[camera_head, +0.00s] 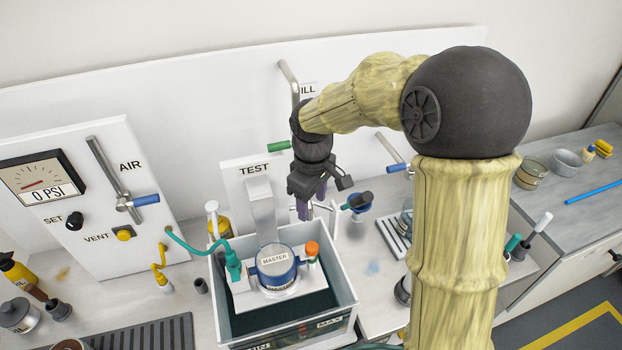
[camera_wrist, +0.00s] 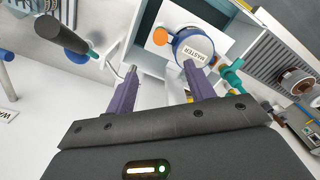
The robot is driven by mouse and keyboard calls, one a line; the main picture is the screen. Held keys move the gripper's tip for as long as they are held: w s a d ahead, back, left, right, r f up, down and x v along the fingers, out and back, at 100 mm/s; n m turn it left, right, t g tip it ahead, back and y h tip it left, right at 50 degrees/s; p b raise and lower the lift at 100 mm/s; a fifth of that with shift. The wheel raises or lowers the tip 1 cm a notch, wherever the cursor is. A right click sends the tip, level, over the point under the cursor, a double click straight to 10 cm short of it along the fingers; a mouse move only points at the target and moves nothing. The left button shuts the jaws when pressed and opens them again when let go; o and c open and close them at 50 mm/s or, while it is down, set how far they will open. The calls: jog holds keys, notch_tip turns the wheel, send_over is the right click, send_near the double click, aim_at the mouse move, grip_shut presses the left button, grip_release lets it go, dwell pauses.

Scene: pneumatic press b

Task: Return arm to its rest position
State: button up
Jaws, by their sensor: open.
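My gripper (camera_head: 311,208) hangs at the end of my arm, behind and to the right of the blue MASTER gauge (camera_head: 277,265). In the wrist view its two purple fingers (camera_wrist: 160,85) are apart with nothing between them. The gauge also shows in the wrist view (camera_wrist: 194,47), beyond the right fingertip; I cannot tell the exact gap. The gauge sits on a white block in the tank (camera_head: 352,304), with an orange-capped fitting (camera_head: 312,250) to its right and a teal hose fitting (camera_head: 233,265) to its left. My upper arm hides part of the bench on the right.
An air panel (camera_head: 150,195) with a gauge reading 0 PSI stands at left. A blue-handled lever (camera_head: 397,168) is near my arm. Bowls (camera_head: 566,161) and a blue rod (camera_head: 593,193) lie at right.

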jog(key=s+d+f+m+t, duration=0.2)
jog(key=s+d+f+m, duration=0.1)
jog(key=s+d+m, duration=0.7)
jog(key=s+d, duration=0.2)
jog(key=d, duration=0.1)
jog(key=shift+s+d+m+t, duration=0.2)
jog(key=shift+d+m+t, duration=0.1)
jog(key=shift+m, duration=0.1)
dwell(0.5)
jog(key=c, duration=0.3)
jog(key=shift+w+a, duration=0.1)
jog(key=shift+a, duration=0.05)
jog(key=shift+c, duration=0.4)
